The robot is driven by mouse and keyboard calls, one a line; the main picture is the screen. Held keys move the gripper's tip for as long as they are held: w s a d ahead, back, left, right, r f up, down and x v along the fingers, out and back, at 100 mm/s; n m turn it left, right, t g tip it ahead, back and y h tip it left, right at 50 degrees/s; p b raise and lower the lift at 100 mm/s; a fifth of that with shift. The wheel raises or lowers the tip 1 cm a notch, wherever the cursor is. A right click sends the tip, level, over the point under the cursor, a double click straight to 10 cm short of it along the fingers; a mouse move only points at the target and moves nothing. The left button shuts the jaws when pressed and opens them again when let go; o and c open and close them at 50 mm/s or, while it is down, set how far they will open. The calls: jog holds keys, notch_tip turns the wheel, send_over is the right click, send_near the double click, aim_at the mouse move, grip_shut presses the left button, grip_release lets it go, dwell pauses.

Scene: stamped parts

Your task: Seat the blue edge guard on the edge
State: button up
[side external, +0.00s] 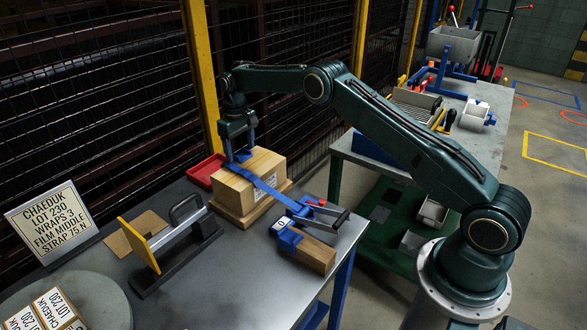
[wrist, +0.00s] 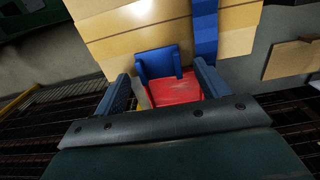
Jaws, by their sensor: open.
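The blue edge guard (wrist: 160,62) is a small angled piece at the near edge of the tan bundle (wrist: 125,25) in the wrist view, beside the blue strap (wrist: 205,30). It appears to lie against that edge; full contact cannot be told. My gripper (wrist: 162,72) is open, with one finger on each side of the guard and gaps visible. In the side view my gripper (side external: 240,155) is over the back-left edge of the bundle (side external: 245,190). The strap (side external: 265,186) crosses the bundle's top. The guard is hard to separate from the fingers there.
A red tray (side external: 205,171) lies behind the bundle, close below the gripper. A handled tool with a yellow plate (side external: 140,244) stands at the left. Mesh fencing (side external: 110,110) runs behind the bench.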

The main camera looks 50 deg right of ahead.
notch_tip(320, 180, up, 13)
jog(key=shift+r, duration=0.2)
dwell(0.5)
jog(key=s+a+r+t, duration=0.1)
jog(key=s+r, duration=0.3)
jog(key=r, duration=0.2)
jog(key=s+a+r, duration=0.2)
jog(key=s+r, duration=0.1)
jog(key=r, duration=0.4)
jog(key=s+a+r+t, duration=0.1)
jog(key=s+r, duration=0.2)
jog(key=s, duration=0.4)
jog(key=s+a+r+t, duration=0.1)
jog(key=s+a+r, duration=0.15)
jog(key=s, duration=0.35)
jog(key=s+a+f+t, duration=0.1)
jog(key=s+f, duration=0.3)
jog(key=s, duration=0.9)
jog(key=s+a+f+t, duration=0.1)
jog(key=s+f, duration=0.3)
jog(key=s, duration=0.9)
jog(key=shift+s+t, duration=0.3)
jog(key=shift+s, duration=0.1)
